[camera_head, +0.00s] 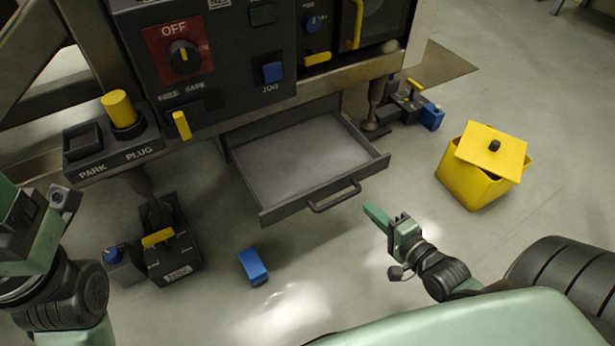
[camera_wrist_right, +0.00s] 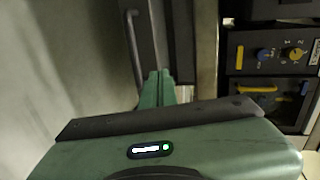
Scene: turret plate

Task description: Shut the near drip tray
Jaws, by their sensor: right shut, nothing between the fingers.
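The near drip tray (camera_head: 300,158) is a grey drawer pulled out from under the dark control panel in the head view. It is open and looks empty. Its black bar handle (camera_head: 334,196) is on the front face, and the handle also shows in the right wrist view (camera_wrist_right: 133,45). My right gripper (camera_head: 368,208) is shut and empty, with its green fingers pointing toward the tray front, just right of the handle; I cannot tell if it touches. In the right wrist view the shut fingers (camera_wrist_right: 157,78) are beside the handle. My left arm is at the left edge; its fingertips are not visible.
A yellow bin (camera_head: 465,185) with a tilted lid stands on the floor at right. A blue block (camera_head: 253,266) lies on the floor below the tray. Black foot units with yellow levers (camera_head: 168,250) (camera_head: 409,98) stand at left and back right. A yellow knob (camera_head: 182,125) is on the panel.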

